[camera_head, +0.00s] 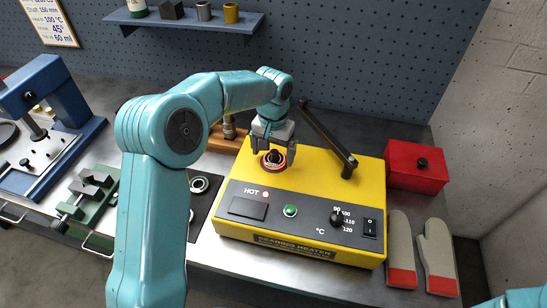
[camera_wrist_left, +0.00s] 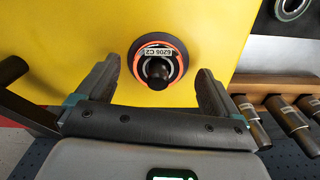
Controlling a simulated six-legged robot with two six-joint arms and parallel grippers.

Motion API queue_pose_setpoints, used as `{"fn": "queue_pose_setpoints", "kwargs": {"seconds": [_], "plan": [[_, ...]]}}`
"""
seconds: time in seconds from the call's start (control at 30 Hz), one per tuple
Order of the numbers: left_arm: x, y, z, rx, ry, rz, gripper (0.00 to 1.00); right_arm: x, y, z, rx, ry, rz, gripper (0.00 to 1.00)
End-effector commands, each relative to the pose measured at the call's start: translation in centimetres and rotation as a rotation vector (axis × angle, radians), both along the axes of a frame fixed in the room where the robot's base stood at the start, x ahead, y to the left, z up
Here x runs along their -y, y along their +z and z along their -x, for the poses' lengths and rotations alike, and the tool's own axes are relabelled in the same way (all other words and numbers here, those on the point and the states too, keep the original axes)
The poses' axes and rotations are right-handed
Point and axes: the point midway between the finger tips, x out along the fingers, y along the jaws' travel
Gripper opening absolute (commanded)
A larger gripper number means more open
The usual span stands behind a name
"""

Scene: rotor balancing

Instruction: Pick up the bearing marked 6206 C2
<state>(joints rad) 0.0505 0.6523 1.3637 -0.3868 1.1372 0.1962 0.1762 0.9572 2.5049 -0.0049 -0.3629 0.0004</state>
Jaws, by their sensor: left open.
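The bearing marked 6206 C2 (camera_wrist_left: 159,62) sits on top of the yellow heater, around a dark round post, with an orange-red ring around it. Its white label shows in the left wrist view. In the head view the bearing (camera_head: 273,160) is partly covered by my gripper. My left gripper (camera_head: 271,146) is open above the bearing. In the left wrist view its two fingers (camera_wrist_left: 156,88) stand on either side of the bearing, apart from it. The yellow bearing heater (camera_head: 235,218) carries a HOT light, a green button and a temperature dial. My right gripper is not in view.
A dark bar (camera_head: 328,137) slants up from the heater beside my gripper. A red box (camera_head: 418,167) and grey mitts (camera_head: 435,250) lie to the right. Another bearing (camera_head: 199,184) lies on a dark mat to the left. A blue press (camera_head: 70,95) and green vise (camera_head: 92,195) stand farther left.

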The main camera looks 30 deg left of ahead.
Motion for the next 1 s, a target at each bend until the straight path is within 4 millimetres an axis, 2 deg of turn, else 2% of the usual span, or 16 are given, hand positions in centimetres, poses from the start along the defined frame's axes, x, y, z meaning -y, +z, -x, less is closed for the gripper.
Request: {"fn": "queue_pose_setpoints", "kwargs": {"seconds": [0.13, 0.33, 0.37, 0.5, 0.57, 0.87, 1.0], "plan": [[0.0, -1.4, -0.1, -0.001, -0.001, 0.000, 0.95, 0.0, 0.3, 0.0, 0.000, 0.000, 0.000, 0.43], [0.0, -1.5, -0.1, 0.001, -0.001, 0.000, 0.95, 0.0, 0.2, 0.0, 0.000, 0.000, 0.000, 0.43], [0.0, -1.5, -0.1, 0.001, -0.001, 0.000, 0.91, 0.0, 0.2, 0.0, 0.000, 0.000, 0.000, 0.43], [0.0, -1.5, -0.1, 0.000, -0.001, 0.000, 0.46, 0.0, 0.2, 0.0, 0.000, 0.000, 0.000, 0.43], [0.0, -1.5, -0.1, 0.000, -0.001, 0.000, 0.27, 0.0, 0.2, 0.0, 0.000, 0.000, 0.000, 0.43], [0.0, -1.4, -0.1, 0.000, -0.002, 0.000, 0.27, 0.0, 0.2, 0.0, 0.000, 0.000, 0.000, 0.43], [0.0, -0.4, -0.2, 0.002, -0.002, 0.000, 0.27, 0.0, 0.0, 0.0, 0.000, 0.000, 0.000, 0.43]]}}
